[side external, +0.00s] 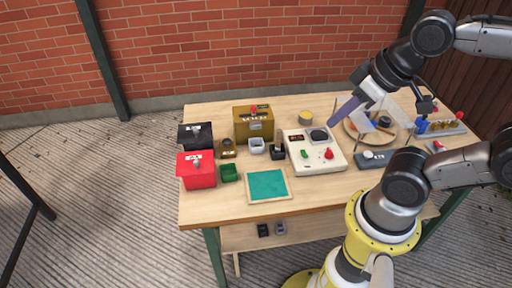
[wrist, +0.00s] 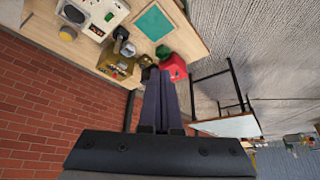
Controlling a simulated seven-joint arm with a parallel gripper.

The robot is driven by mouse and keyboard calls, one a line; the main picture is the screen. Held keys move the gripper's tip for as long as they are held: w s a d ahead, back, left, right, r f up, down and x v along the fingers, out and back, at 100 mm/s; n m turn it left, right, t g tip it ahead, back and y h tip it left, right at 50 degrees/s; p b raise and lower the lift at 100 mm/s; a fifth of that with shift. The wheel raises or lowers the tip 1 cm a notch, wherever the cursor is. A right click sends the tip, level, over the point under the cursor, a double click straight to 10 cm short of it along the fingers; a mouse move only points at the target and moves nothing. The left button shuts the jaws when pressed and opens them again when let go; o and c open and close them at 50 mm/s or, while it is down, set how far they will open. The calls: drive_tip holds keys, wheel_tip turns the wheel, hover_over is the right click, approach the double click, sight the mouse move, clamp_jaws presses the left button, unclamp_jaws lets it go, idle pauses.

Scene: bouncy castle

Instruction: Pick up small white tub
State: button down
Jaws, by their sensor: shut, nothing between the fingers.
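The small white tub (side external: 256,146) stands on the wooden table, in front of the gold box (side external: 253,124) and left of a small black block with a knob (side external: 278,152). In the wrist view the tub (wrist: 128,48) shows small, up and left of my fingertips. My gripper (side external: 331,122) is above the white control panel (side external: 315,152), to the right of the tub and clear of it. Its long purple fingers are together and hold nothing; they also show in the wrist view (wrist: 161,76).
A black box (side external: 195,135), a red box (side external: 196,170), a green tub (side external: 230,173) and a teal mat (side external: 267,185) fill the left. A yellow-topped round tub (side external: 305,118) stands behind the panel. A round wooden tray (side external: 352,134) is at right.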

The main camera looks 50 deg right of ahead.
unclamp_jaws()
idle(0.3)
